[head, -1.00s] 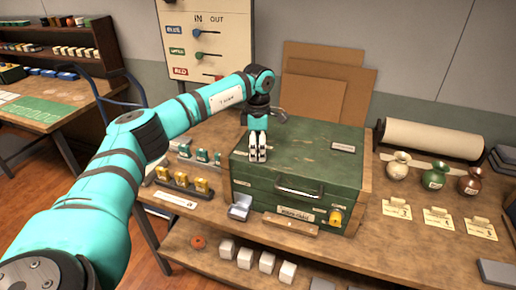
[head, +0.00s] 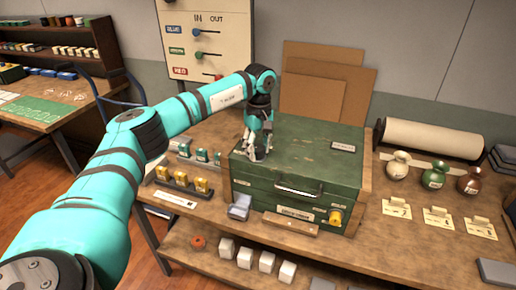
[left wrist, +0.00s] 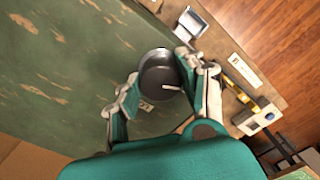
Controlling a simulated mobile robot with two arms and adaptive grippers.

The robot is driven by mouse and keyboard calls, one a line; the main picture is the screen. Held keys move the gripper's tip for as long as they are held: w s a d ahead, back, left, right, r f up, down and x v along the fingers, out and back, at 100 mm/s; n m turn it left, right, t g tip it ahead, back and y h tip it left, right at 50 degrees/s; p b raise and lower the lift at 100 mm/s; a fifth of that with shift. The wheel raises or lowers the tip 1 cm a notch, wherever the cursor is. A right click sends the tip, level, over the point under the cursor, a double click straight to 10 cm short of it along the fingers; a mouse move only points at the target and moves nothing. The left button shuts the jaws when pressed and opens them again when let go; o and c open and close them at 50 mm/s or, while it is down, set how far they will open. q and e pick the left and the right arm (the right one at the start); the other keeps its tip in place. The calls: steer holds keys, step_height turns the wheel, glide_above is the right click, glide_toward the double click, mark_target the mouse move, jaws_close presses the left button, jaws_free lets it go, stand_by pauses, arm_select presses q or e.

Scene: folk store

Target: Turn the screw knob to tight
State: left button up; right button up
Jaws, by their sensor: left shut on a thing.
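The screw knob (left wrist: 155,76) is a round dark metal cup-like piece with a pale pointer line, on top of the green chest (head: 312,150), near its left edge. In the left wrist view its pointer lies toward the lower right. A small white label (left wrist: 145,105) beside it is partly covered and unreadable. My left gripper (head: 258,153) points down over the knob and hides most of it in the head view. In the left wrist view its two fingers are shut on the knob from opposite sides. My right gripper is in neither view.
A yellow lock-like piece (head: 336,218) and a handle (head: 298,190) are on the chest's front. Vases (head: 434,176) stand at the right.

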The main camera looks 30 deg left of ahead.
mark_target(259, 147)
arm_select(q)
steer(key=m, duration=0.5)
steer(key=shift+r, duration=0.1)
stand_by(0.7)
steer(key=o, duration=1.2)
step_height(259, 147, up, 12)
steer(key=shift+f, duration=0.1)
